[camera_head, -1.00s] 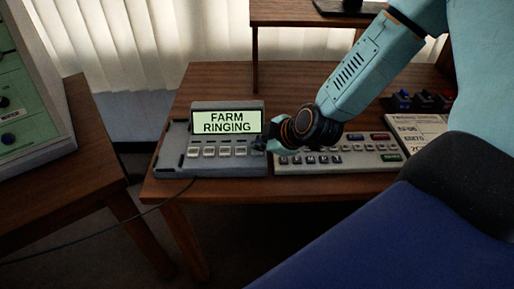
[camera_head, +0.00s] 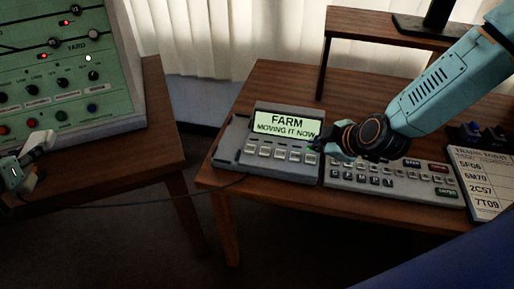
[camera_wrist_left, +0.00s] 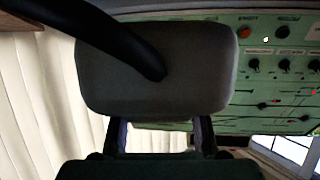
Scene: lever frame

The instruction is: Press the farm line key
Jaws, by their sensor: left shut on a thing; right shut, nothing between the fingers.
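The grey phone unit (camera_head: 268,145) stands on the wooden desk. Its lit screen (camera_head: 285,123) reads "FARM MOVING IT NOW". A row of pale keys (camera_head: 280,152) runs below the screen; their labels are too small to read. My right gripper (camera_head: 326,149) is shut and empty at the right end of this row; I cannot tell whether it touches a key. My left gripper (camera_head: 27,160) is at the left edge, in front of the green panel. It is shut on a grey handset (camera_wrist_left: 150,80) with a black cord, which fills the left wrist view.
A keyboard (camera_head: 390,180) sits right of the phone, under my right arm. A train list card (camera_head: 482,180) lies further right. The green panel (camera_head: 75,75) with knobs and lamps stands on the left table. A thin cable (camera_head: 130,203) crosses the gap between desks.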

